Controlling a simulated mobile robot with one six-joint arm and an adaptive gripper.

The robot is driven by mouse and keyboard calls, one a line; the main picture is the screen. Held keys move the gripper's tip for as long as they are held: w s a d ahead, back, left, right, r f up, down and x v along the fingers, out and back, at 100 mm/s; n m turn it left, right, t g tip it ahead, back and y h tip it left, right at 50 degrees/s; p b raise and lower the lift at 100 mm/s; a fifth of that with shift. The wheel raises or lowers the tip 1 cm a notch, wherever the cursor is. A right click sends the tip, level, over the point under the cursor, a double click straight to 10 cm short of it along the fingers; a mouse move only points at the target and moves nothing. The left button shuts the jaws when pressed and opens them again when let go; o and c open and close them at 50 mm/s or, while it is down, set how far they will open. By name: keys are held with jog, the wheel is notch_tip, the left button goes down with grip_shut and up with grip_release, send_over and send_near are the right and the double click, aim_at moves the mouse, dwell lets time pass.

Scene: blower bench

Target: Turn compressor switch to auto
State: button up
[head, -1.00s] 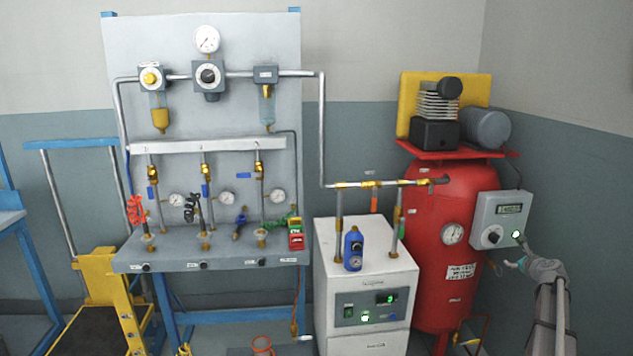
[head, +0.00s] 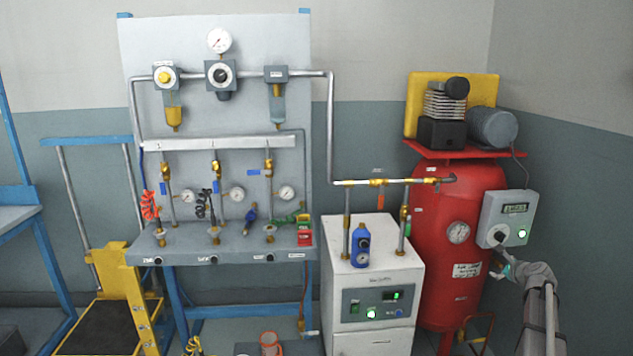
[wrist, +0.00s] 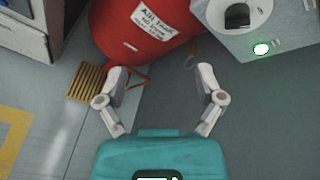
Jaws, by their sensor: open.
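The compressor switch is a black rotary knob (head: 497,234) on the front of a grey control box (head: 507,210), beside a lit green lamp (head: 522,233). The box is at the right of the red air tank (head: 440,225). In the wrist view the knob (wrist: 237,15) is at the top right, cut by the edge, with the green lamp below and right of it. My gripper (wrist: 162,70) is open and empty, its two fingers spread apart. In the head view my gripper (head: 504,268) is just below the box, apart from the knob. I cannot read the knob's setting.
A white dryer cabinet (head: 375,285) with a blue bottle-like unit (head: 361,245) on top stands left of the tank. A pipe panel (head: 215,120) and a yellow step stand (head: 125,310) are farther left. Floor shows between my fingers in the wrist view.

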jog(key=s+a+f+n+g+y, duration=0.1)
jog(key=s+a+f+n+g, duration=0.3)
jog(key=a, duration=0.6)
jog(key=s+a+f+n+y, duration=0.1)
jog(key=s+a+n, duration=0.3)
jog(key=a, duration=0.5)
jog(key=s+a+f+n+g+y, duration=0.1)
jog(key=s+a+f+n+g, duration=0.1)
jog(key=a+n, duration=0.6)
jog(key=s+a+f+n+g+h, duration=0.25)
jog(key=s+a+n, duration=0.35)
jog(key=s+a, duration=0.35)
jog(key=s+a+f+n+g+h, duration=0.1)
jog(key=s+a+n+g, duration=0.35)
jog(key=s+a, duration=0.5)
notch_tip(320, 180, up, 23)
jog(key=s+d+p, duration=0.1)
jog(key=p, duration=2.2)
jog(key=shift+s+d+n, duration=0.3)
jog(key=shift+d+n, duration=0.05)
jog(key=shift+d, duration=0.05)
